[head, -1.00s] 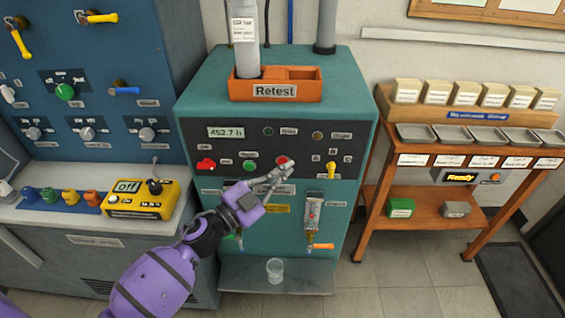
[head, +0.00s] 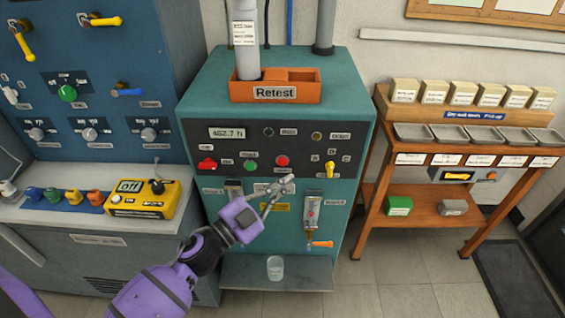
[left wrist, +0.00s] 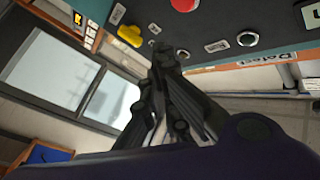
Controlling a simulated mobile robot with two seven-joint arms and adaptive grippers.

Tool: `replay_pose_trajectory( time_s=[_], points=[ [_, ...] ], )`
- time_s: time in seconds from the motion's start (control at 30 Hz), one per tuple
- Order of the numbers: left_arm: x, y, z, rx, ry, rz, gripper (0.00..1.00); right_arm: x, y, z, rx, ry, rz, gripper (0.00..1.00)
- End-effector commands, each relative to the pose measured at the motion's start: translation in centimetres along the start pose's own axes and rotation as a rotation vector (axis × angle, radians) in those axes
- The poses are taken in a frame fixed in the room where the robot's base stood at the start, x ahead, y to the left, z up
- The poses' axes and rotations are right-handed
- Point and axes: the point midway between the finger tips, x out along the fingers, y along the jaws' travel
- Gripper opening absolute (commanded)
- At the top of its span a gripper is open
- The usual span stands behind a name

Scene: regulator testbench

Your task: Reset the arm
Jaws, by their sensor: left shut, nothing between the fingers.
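My left arm is purple and reaches in from the lower left in the head view. Its gripper (head: 279,188) is shut and empty, in front of the teal test bench (head: 355,130), just below the red button (head: 282,161) and apart from it as far as I can tell. The shut fingers also show in the left wrist view (left wrist: 165,58), with the yellow knob (left wrist: 130,36) and a red button (left wrist: 185,4) of the panel above them. The gripper and arm cover part of the panel's lower labels. My right gripper is in neither view.
A clear cup (head: 275,268) stands on the bench's low shelf. An orange Retest tray (head: 275,94) sits on top with a grey cylinder (head: 245,50). A blue cabinet with a yellow box (head: 143,199) is at left.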

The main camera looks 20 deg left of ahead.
Motion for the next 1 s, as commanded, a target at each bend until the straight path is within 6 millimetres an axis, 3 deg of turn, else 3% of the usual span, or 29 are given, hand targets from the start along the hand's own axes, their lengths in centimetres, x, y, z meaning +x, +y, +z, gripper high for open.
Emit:
replay_pose_trajectory(
  time_s=[0.4, 0.53, 0.67, 0.77, 0.9, 1.0],
  points=[
    [0.0, 0.0, 0.0, 0.004, 0.0, 0.0, 0.0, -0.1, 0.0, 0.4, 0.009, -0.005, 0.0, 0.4],
    [-0.3, -1.7, 2.4, 0.018, -0.119, -0.096, 0.0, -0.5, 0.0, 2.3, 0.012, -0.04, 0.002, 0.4],
    [-5.1, 0.9, 6.9, -0.117, -0.344, -0.154, 0.0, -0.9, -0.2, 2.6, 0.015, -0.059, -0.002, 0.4],
    [-9.4, 4.1, 9.4, -0.222, -0.498, -0.16, 0.0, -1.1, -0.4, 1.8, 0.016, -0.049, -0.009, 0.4],
    [-16.9, 10.3, 11.6, -0.393, -0.716, -0.142, 0.0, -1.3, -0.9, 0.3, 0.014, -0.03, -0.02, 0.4],
    [-22.4, 15.0, 11.6, -0.524, -0.855, -0.125, 0.0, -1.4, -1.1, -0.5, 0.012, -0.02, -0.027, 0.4]
  ],
)
